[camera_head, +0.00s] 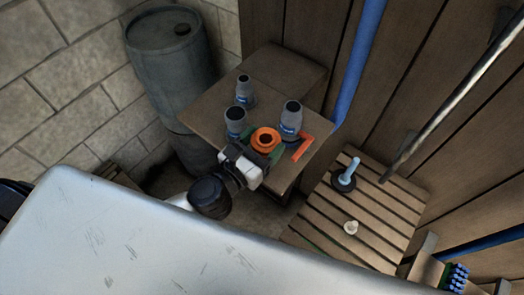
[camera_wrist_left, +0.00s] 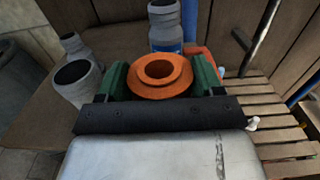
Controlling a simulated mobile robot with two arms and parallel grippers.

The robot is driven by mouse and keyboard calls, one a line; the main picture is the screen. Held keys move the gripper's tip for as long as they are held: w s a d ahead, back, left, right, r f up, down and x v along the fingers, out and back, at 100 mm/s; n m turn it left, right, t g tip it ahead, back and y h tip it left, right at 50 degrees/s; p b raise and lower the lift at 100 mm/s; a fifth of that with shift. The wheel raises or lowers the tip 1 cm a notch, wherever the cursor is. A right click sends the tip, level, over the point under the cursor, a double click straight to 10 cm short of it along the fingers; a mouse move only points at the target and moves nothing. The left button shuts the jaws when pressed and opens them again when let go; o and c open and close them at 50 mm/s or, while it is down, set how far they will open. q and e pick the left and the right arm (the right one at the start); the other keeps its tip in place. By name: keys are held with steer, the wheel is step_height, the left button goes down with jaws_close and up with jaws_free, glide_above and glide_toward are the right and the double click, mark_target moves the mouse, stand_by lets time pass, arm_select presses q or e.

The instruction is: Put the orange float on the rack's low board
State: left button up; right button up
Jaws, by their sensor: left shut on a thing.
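The orange float (camera_head: 265,138) is a ring-shaped piece with a raised collar and a hole in the middle. My left gripper (camera_head: 263,147) is shut on it. In the left wrist view the float (camera_wrist_left: 157,82) sits upright between the green fingers of the left gripper (camera_wrist_left: 160,84). In the head view it shows over the front part of a plain brown board; whether it touches that board I cannot tell. A slatted wooden board (camera_head: 330,215) lies to the right; which board is the rack's low one is not clear. My right gripper is not in view.
Grey bottles or cups (camera_head: 244,91) and an orange-red angled piece (camera_head: 303,147) are on the brown board (camera_head: 205,98). A blue-handled tool (camera_head: 347,176) and a small pale knob (camera_head: 351,227) are on the slats. A barrel (camera_head: 172,65), blue pipe (camera_head: 361,55) and slanted pole (camera_head: 450,100) stand nearby.

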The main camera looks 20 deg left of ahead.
mark_target(262, 153)
arm_select(q)
steer(key=shift+a+f, duration=0.15)
steer(key=shift+f, duration=0.25)
step_height(262, 153, down, 3)
steer(key=shift+r+b, duration=0.15)
steer(key=shift+b, duration=0.6)
steer(key=shift+f, duration=0.5)
steer(key=o, duration=0.9)
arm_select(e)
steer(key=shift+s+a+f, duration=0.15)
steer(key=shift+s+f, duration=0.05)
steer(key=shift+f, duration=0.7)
arm_select(q)
steer(key=shift+r, duration=0.1)
